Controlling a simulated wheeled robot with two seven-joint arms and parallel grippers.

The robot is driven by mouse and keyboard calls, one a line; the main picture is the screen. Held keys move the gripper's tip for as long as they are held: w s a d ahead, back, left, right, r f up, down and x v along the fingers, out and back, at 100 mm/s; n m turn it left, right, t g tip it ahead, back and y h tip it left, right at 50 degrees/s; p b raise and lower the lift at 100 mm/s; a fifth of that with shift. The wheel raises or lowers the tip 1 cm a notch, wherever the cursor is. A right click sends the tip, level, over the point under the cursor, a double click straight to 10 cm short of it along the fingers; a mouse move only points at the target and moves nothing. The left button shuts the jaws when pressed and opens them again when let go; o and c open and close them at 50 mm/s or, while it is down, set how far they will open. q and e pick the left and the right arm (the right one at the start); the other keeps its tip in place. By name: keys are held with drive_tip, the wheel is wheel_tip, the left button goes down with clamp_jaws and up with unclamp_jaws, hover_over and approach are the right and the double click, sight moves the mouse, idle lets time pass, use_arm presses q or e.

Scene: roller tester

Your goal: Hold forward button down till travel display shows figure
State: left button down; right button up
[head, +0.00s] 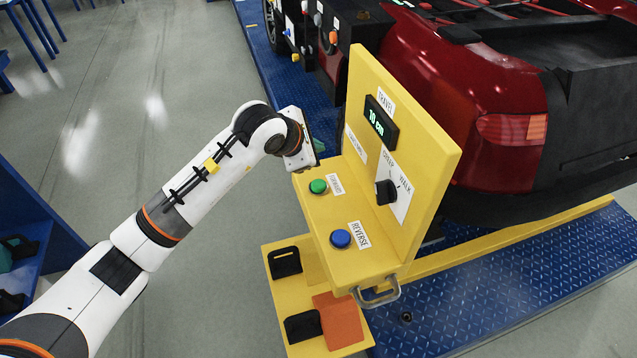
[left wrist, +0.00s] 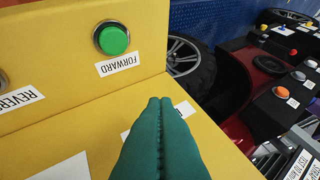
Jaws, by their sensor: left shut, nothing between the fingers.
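The yellow control box carries a green forward button (head: 318,186) and a blue reverse button (head: 340,238). The green button also shows in the left wrist view (left wrist: 113,40), above its FORWARD label. The travel display (head: 381,120) on the upright panel is lit and appears to read "10 cm". My left gripper (head: 316,150) is by the far end of the box, its fingers mostly hidden in the head view. In the left wrist view its teal fingers (left wrist: 162,105) are shut and empty, their tips beside the forward button and apart from it. My right gripper is not in view.
A black selector knob (head: 385,192) marked CREEP and WALK sits on the upright panel (head: 420,130). A metal handle (head: 377,295) projects at the near end. A red car (head: 470,90) stands behind the panel. Grey floor (head: 170,90) is open to the left.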

use_arm(q)
drive_tip(key=b, duration=0.4)
hover_over(316, 188)
wheel_tip(316, 188, down, 8)
drive_tip(key=shift+r, duration=0.25)
drive_tip(key=shift+w+f+b, duration=0.1)
drive_tip(key=shift+f+b, duration=0.25)
drive_tip(key=shift+f, duration=0.25)
idle(1.2)
drive_tip(key=shift+f+b, duration=0.4)
drive_tip(key=shift+b, duration=0.2)
